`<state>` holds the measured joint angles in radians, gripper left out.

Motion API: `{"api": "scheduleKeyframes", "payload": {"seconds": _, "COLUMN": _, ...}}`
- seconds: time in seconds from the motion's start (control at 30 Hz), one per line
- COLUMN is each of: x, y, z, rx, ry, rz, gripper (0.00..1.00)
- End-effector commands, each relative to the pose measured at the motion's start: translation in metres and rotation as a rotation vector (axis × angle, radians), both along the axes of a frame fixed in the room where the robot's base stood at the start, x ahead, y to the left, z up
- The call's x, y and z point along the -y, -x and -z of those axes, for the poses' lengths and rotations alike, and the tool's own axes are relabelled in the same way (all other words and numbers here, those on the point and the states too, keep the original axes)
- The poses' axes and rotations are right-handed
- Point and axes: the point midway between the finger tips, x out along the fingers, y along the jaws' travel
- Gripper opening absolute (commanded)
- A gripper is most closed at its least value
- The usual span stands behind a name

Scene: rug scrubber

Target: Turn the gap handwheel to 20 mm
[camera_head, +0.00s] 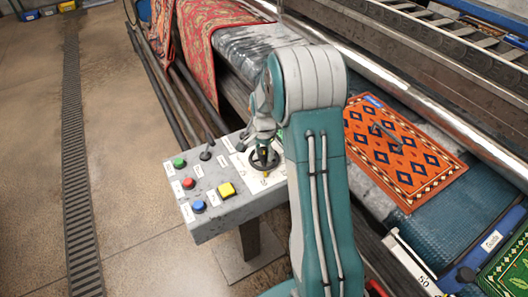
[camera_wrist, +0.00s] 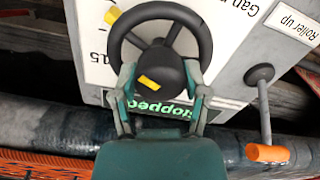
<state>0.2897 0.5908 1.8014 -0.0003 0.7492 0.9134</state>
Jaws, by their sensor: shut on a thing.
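The gap handwheel (camera_wrist: 201,30) is a black spoked wheel with a thick hub, over a white dial plate (camera_wrist: 92,68) on the control console. A yellow mark lies on the hub and another yellow piece shows by the rim. The figure 15 shows left of the wheel in the wrist view; the exact setting cannot be read. My gripper (camera_wrist: 160,78) is shut on the wheel's hub, with a finger on each side. In the head view, my gripper (camera_head: 263,142) comes down from above onto the handwheel (camera_head: 276,161), partly hiding it.
A roller lever with an orange knob (camera_wrist: 268,153) stands beside the wheel. An orange rug (camera_head: 405,158) lies on the belt. Floor at left is open.

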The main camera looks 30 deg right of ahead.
Motion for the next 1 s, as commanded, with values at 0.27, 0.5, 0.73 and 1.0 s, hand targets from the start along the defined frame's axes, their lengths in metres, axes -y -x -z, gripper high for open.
{"api": "scheduleKeyframes", "payload": {"seconds": 0.27, "x": -0.0011, "y": -0.0001, "z": 0.0019, "rx": -0.001, "ry": -0.002, "rz": 0.066, "gripper": 0.11}}
{"api": "scheduleKeyframes", "payload": {"seconds": 0.5, "x": -0.0011, "y": -0.0001, "z": 0.0019, "rx": -0.001, "ry": -0.002, "rz": 0.073, "gripper": 0.11}}
{"api": "scheduleKeyframes", "payload": {"seconds": 0.73, "x": -0.0011, "y": -0.0001, "z": 0.0019, "rx": -0.001, "ry": -0.002, "rz": 0.072, "gripper": 0.72}}
{"api": "scheduleKeyframes", "payload": {"seconds": 1.0, "x": -0.0004, "y": 0.0, "z": 0.0008, "rx": 0.0, "ry": -0.001, "rz": 0.072, "gripper": 0.93}}
